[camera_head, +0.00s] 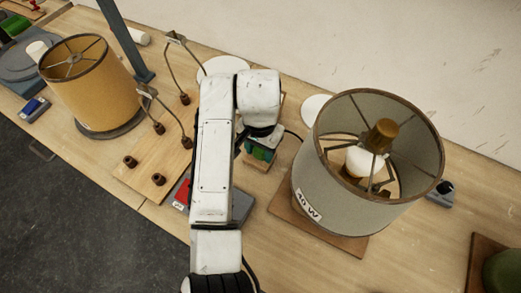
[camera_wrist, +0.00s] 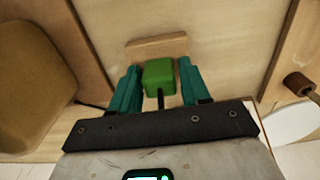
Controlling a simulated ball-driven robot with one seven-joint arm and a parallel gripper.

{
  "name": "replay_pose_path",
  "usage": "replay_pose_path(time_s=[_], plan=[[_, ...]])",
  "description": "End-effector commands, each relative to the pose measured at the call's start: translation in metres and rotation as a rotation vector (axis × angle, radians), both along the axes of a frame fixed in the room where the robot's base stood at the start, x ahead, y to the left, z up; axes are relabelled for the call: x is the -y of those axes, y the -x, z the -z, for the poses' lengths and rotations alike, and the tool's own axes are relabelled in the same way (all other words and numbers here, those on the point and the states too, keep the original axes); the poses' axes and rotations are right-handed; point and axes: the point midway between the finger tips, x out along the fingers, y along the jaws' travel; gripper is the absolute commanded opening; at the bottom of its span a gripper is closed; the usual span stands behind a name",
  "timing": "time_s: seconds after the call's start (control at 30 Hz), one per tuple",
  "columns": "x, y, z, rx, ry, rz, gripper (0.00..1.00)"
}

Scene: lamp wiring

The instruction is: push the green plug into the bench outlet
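The green plug (camera_wrist: 159,77) is between the two teal fingers of my gripper (camera_wrist: 158,67) in the wrist view. A pale wooden block (camera_wrist: 150,48) lies just beyond the plug. In the head view my gripper (camera_head: 260,149) points down over that block (camera_head: 255,168), and a little green shows between the fingers. The underside of the plug is hidden, so I cannot tell whether it touches the block. I cannot make out the bench outlet for certain.
A grey lampshade (camera_head: 345,195) marked 40 W stands close right of my gripper. An amber lampshade (camera_head: 90,82) stands at the left. A wooden board (camera_head: 150,170) with brown knobs and upright wires lies between it and my arm. A small grey box (camera_head: 440,197) sits at the right.

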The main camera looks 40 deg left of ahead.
Motion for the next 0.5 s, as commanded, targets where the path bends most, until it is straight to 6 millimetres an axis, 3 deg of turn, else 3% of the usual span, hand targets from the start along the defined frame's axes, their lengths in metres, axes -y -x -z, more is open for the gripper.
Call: replay_pose_path(time_s=[0.33, 0.5], plan=[[0.0, 0.0, -0.0001, 0.0, 0.0, 0.0, 0.12], [0.0, -0.0001, -0.0034, 0.0, 0.0, 0.0, 0.11]])
